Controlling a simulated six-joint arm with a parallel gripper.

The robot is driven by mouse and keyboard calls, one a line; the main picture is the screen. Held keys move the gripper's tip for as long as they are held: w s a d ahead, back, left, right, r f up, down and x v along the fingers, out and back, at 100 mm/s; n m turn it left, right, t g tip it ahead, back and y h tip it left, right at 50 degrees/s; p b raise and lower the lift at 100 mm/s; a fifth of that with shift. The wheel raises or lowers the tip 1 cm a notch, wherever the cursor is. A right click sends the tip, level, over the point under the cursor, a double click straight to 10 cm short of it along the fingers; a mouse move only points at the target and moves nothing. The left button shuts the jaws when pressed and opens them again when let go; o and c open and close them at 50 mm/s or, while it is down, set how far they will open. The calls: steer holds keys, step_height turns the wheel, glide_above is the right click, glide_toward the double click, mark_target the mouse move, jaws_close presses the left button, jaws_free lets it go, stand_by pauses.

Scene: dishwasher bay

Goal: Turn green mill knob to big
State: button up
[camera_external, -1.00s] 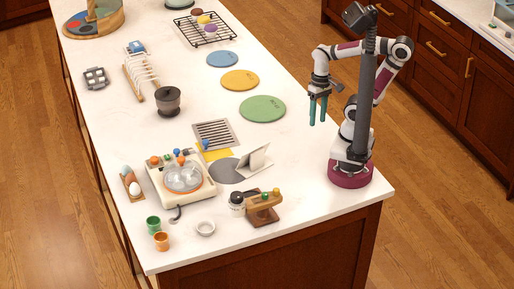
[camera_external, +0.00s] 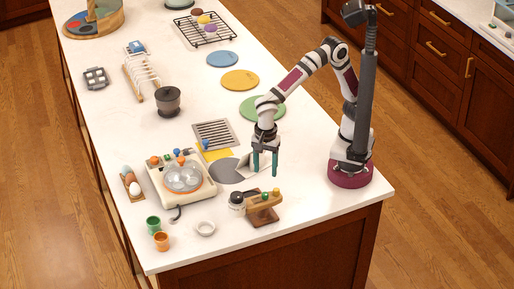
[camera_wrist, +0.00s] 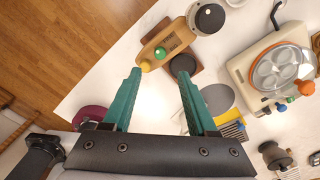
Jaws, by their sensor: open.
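The mill (camera_external: 263,213) is a wooden block on a dark brown base near the front of the counter. Size marks near the knob are too small to read.
A jar with a dark lid (camera_external: 237,199) stands at the mill's left end. A cream appliance with a clear round dish (camera_external: 182,180) is farther left. The counter's right front is clear.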

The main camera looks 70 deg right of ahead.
mark_target(265, 194)
step_height(265, 194, down, 10)
stand_by(0.3)
jaws_close()
